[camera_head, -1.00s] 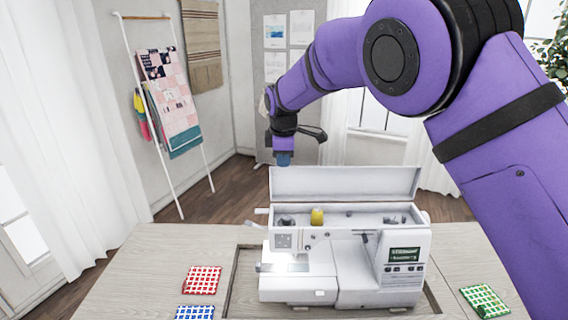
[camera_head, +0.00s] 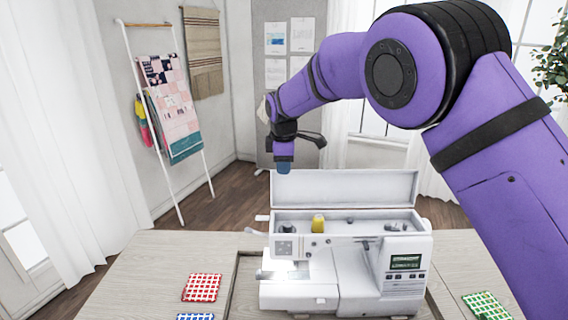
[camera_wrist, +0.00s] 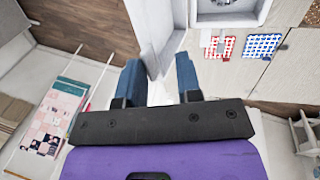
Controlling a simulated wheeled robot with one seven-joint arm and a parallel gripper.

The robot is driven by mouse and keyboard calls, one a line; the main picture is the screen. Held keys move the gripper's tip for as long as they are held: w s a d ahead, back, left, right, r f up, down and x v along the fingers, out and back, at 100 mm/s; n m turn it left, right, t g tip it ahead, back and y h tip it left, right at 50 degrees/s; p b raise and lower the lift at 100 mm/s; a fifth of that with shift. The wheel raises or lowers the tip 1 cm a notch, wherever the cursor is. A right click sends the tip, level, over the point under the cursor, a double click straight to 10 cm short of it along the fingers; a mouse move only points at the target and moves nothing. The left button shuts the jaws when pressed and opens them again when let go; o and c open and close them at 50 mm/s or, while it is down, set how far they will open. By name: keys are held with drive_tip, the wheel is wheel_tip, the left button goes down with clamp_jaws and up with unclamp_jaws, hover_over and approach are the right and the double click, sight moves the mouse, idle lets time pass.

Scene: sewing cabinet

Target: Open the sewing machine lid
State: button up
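The white sewing machine (camera_head: 345,270) sits in the table's recess. Its lid (camera_head: 350,188) stands raised, about upright, along the back of the top, so the compartment with a yellow spool (camera_head: 318,223) is exposed. My gripper (camera_head: 284,168) is at the left end of the lid's upper edge, pointing down. In the wrist view my gripper (camera_wrist: 158,85) has its two blue fingers spread apart. The lid (camera_wrist: 152,30) shows just beyond and between them there. Whether a finger touches the lid, I cannot tell.
A red checked cloth (camera_head: 202,288), a blue one (camera_head: 195,317) and a green one (camera_head: 486,305) lie on the wooden table (camera_head: 150,265). A ladder rack with quilts (camera_head: 175,110) stands behind left. Floor behind the machine is clear.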

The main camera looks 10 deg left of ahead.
drive_tip(key=v, duration=1)
drive_tip(key=shift+r, duration=0.4)
drive_tip(key=shift+s, duration=0.1)
